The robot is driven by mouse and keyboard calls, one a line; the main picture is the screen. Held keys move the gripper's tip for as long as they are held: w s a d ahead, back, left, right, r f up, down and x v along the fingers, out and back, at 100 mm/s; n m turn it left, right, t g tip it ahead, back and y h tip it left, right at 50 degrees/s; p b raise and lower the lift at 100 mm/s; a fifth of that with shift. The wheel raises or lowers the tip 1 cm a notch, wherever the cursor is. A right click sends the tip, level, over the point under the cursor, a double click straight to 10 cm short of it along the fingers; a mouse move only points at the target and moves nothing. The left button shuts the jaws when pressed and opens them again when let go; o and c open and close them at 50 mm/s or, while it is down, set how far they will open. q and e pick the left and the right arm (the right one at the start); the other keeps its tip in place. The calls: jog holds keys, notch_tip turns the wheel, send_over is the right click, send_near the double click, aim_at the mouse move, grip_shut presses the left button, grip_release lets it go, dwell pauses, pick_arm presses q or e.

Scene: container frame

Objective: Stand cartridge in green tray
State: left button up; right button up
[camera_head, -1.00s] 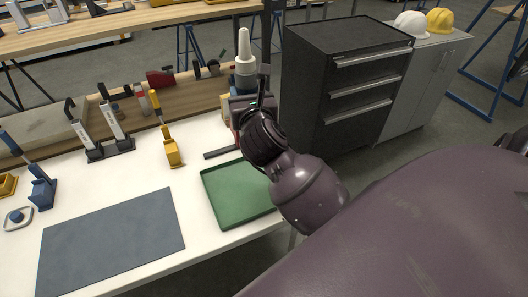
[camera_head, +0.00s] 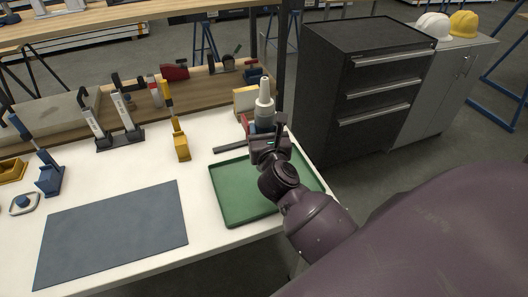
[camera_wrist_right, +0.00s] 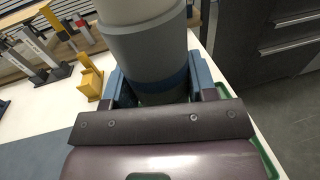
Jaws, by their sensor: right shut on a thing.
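The cartridge (camera_head: 265,105) has a white nozzle on top and a grey body, and it is upright in the head view. My right gripper (camera_head: 268,138) is shut on it. The right wrist view shows the cartridge (camera_wrist_right: 148,50) large and close between the blue fingers of the gripper (camera_wrist_right: 160,92). The green tray (camera_head: 232,196) lies flat on the white table, and my right gripper and wrist cover its far right part. The cartridge's lower end is hidden behind the gripper, so I cannot tell whether it touches the tray. My left gripper is not in view.
A blue-grey mat (camera_head: 112,235) lies left of the tray. A yellow tool holder (camera_head: 181,147) and a dark bar (camera_head: 231,147) are behind the tray. A black drawer cabinet (camera_head: 350,95) stands to the right. White table is clear between mat and tray.

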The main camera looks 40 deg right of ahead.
notch_tip(320, 180, down, 6)
jog(key=shift+r+b, duration=0.2)
jog(key=shift+b, duration=0.7)
jog(key=shift+f, duration=0.5)
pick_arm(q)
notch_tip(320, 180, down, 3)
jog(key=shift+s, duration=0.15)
pick_arm(e)
jog(key=shift+r, duration=0.1)
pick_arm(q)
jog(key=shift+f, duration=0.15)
pick_arm(e)
jog(key=shift+f, duration=0.2)
jog(key=o, duration=1.2)
jog(key=shift+c, duration=0.2)
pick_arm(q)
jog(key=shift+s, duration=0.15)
pick_arm(e)
jog(key=shift+r, duration=0.1)
